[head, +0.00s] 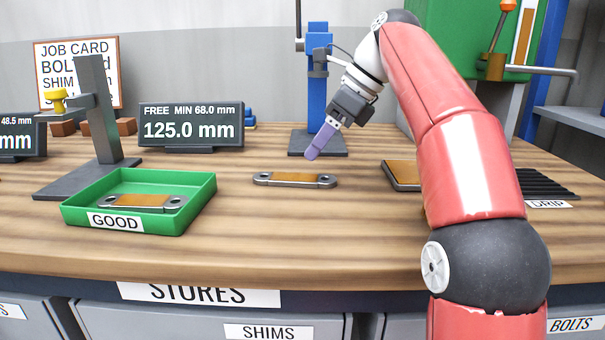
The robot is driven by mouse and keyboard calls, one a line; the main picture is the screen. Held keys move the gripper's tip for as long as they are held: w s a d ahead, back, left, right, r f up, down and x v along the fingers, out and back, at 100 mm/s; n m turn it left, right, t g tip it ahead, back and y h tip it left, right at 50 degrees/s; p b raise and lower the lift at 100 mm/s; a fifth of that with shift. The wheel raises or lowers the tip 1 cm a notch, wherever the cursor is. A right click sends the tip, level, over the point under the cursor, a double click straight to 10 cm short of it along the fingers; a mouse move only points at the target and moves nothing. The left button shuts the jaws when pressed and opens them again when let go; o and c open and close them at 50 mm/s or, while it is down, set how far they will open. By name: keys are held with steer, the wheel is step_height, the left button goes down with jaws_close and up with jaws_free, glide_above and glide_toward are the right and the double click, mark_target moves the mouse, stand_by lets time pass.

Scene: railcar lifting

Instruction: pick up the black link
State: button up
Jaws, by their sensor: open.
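A dark link (294,180) with a rounded eye at each end and an orange-brown middle lies flat on the bench, near the centre. A similar link (143,202) lies inside the green tray labelled GOOD (190,215). Neither link looks fully black, and I cannot tell which one the name fits. My gripper (314,152), with purple fingers, points down and left. In the picture its tips are just above and right of the centre of the bench link. It looks apart from the link and holds nothing that I can see.
A grey stand (97,115) with a yellow knob rises behind the tray. A display reading 125.0 mm (190,128) stands at the back. A blue post (317,75) stands behind my gripper. A dark-edged orange-brown plate (402,174) and a DRIP rack (545,184) are at right. Bare wood surrounds the bench link.

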mark_target(294, 177)
steer(key=shift+s+b+x, duration=0.15)
steer(key=shift+b+x, duration=0.1)
steer(key=shift+x, duration=0.85)
steer(key=shift+s+b+x, duration=0.15)
steer(key=shift+b+x, duration=0.15)
steer(key=shift+x, duration=0.8)
steer(key=shift+s+b+x, duration=0.2)
steer(key=shift+b+x, duration=0.05)
steer(key=shift+x, duration=0.85)
steer(key=shift+c, duration=0.3)
steer(key=c, duration=1.4)
steer(key=shift+r, duration=0.1)
jaws_close()
